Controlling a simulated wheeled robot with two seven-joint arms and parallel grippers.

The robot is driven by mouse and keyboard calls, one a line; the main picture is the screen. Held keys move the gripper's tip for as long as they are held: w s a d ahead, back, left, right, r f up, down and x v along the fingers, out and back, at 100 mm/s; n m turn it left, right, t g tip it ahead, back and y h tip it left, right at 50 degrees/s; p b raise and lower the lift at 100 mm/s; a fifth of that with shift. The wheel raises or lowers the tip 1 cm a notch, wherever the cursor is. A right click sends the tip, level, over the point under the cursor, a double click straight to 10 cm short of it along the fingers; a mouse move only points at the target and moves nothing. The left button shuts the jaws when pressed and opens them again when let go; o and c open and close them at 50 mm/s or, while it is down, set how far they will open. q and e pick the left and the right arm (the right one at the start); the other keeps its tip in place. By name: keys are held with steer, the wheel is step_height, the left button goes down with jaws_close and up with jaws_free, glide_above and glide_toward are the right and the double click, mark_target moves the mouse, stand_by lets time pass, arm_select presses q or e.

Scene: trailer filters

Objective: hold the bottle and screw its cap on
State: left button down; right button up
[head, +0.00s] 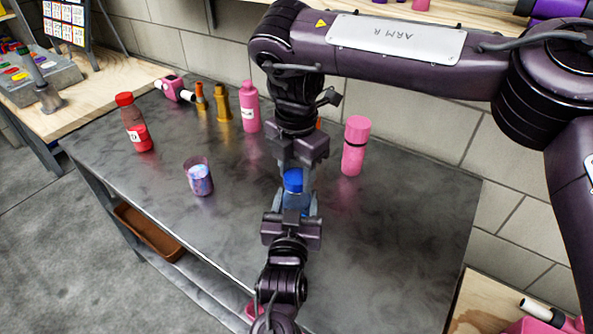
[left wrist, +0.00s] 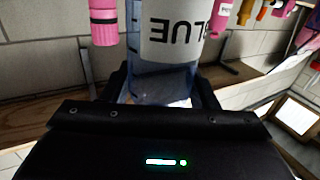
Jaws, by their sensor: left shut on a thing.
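A translucent blue bottle (head: 296,203) with a blue cap (head: 293,180) at its top stands upright near the middle of the table. In the left wrist view the bottle (left wrist: 166,85) shows a pale label reading BLUE, upside down. My left gripper (head: 296,212) reaches in from the front and is shut on the bottle's body. My right gripper (head: 294,172) points down from above, its fingers on either side of the cap. I cannot tell whether they touch it. The bottle's neck is hidden, so the cap's seating is unclear.
The table's front right is clear. A block wall (head: 420,130) rises behind.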

steer(key=o, duration=0.5)
steer(key=shift+c, duration=0.2)
step_height(320, 180, up, 12)
arm_select(q)
steer(key=shift+c, duration=2.3)
jaws_free()
steer(key=s+a, duration=0.1)
steer(key=s, duration=0.6)
steer(key=shift+s+b, duration=0.35)
steer(key=shift+b, duration=0.05)
arm_select(e)
steer(key=shift+f, duration=0.4)
arm_select(q)
steer(key=shift+s, duration=0.1)
